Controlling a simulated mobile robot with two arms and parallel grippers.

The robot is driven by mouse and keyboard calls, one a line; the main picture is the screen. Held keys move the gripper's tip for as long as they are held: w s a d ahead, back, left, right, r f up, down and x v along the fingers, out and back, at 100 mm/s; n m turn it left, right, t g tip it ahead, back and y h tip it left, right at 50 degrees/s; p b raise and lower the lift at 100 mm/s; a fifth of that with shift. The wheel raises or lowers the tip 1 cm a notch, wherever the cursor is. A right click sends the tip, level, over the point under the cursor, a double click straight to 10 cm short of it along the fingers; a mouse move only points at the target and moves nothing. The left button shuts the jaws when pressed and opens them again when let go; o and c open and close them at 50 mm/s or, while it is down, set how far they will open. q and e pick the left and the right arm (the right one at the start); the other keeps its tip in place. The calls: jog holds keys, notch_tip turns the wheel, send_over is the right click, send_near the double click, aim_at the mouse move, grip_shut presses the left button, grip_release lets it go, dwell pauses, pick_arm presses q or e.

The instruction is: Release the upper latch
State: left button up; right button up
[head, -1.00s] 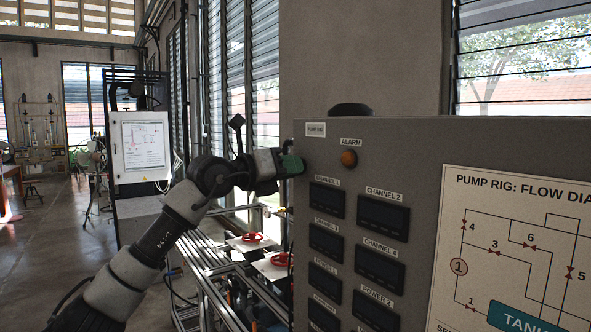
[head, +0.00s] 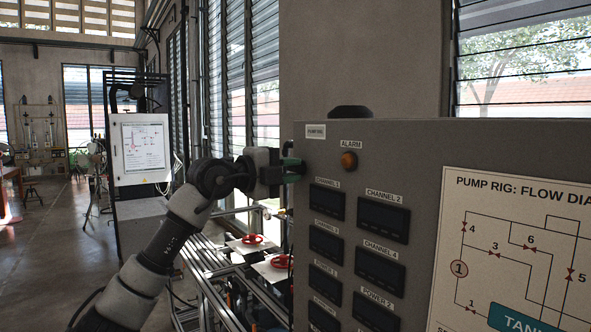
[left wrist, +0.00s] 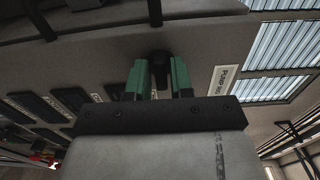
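The grey pump rig cabinet (head: 420,145) fills the right of the head view. My left gripper (head: 292,170) is at its upper left edge. In the left wrist view the green fingers of my left gripper (left wrist: 160,78) stand apart, one on each side of a small black part, which looks like the upper latch (left wrist: 160,58). I cannot make out whether the fingers touch it. The latch cannot be made out in the head view, where the gripper and cabinet edge cover that spot. My right gripper is not in view.
An orange alarm lamp (head: 349,160) and several dark channel displays (head: 383,217) are on the cabinet face. A white panel (head: 145,147) stands farther left. Open floor lies at the far left.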

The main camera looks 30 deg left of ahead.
pick_arm(q)
jog(key=o, duration=0.3)
jog(key=shift+s, duration=0.1)
jog(key=shift+s+a+f+b, duration=0.1)
jog(key=shift+s+a+b, duration=0.1)
jog(key=shift+s+b, duration=0.15)
jog(key=b+v, duration=0.2)
jog(key=v, duration=0.4)
jog(key=shift+b, duration=0.4)
jog(key=b+v, duration=0.4)
jog(key=v, duration=0.7)
jog(key=shift+b, duration=0.35)
